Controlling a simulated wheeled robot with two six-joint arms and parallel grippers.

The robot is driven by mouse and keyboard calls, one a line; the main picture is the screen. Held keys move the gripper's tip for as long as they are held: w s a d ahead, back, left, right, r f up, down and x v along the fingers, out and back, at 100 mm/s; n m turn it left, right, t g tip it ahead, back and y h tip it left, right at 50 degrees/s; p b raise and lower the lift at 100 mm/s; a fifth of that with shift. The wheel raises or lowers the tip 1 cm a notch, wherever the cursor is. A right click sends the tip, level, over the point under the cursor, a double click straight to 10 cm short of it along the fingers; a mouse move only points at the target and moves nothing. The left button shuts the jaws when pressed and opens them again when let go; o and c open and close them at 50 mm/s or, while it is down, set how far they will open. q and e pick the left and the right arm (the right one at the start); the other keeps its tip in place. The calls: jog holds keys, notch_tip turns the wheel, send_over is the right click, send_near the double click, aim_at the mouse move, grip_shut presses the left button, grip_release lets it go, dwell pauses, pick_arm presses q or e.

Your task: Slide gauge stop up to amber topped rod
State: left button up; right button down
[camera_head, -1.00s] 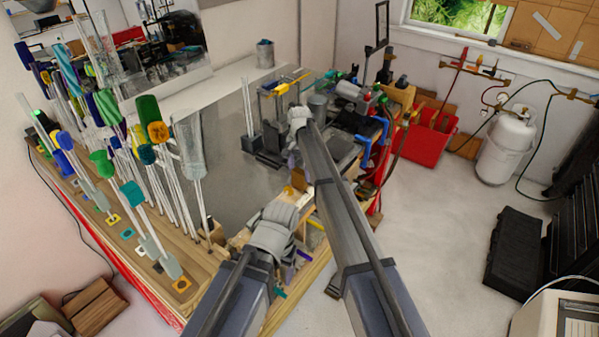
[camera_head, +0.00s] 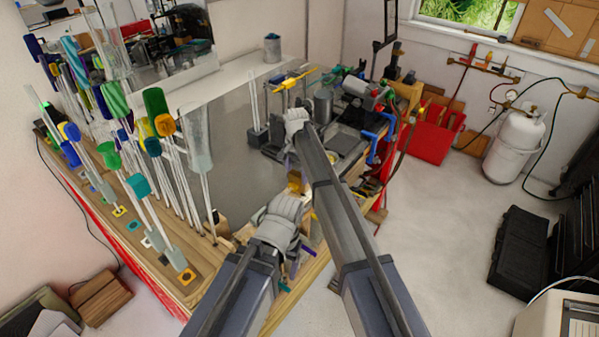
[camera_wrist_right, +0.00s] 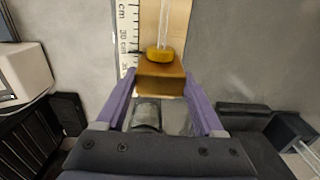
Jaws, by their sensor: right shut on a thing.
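In the right wrist view my right gripper (camera_wrist_right: 165,108) is shut on the gauge stop, a brown-orange block (camera_wrist_right: 160,78) held between purple fingers. The amber topped rod (camera_wrist_right: 164,25) is clear and lies beyond the block along a pale wooden strip. Its amber end (camera_wrist_right: 159,55) faces the block and appears right up against it; I cannot tell whether they touch. A ruler scale (camera_wrist_right: 127,35) marked in cm runs beside the rod. In the head view my right arm hides most of its gripper. My left gripper's fingers are largely hidden below its wrist.
Several upright glass rods with coloured tops stand in a wooden rack (camera_head: 150,255) at the left of the bench. A tall glass tube (camera_head: 197,135) rises nearby. Tools and clamps crowd the bench's far right. The grey bench top (camera_head: 235,140) has clear room.

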aim_at(296, 174)
grip_release()
jog(key=shift+r, duration=0.1)
notch_tip(296, 174, up, 8)
jog(key=p, duration=0.8)
jog(key=shift+s, duration=0.1)
jog(key=shift+a+f, duration=0.1)
jog(key=shift+f, duration=0.1)
jog(key=shift+f, duration=0.15)
notch_tip(296, 174, down, 8)
jog(key=b, duration=0.8)
jog(key=shift+w+r, duration=0.2)
jog(key=shift+r, duration=0.05)
jog(key=shift+s, duration=0.15)
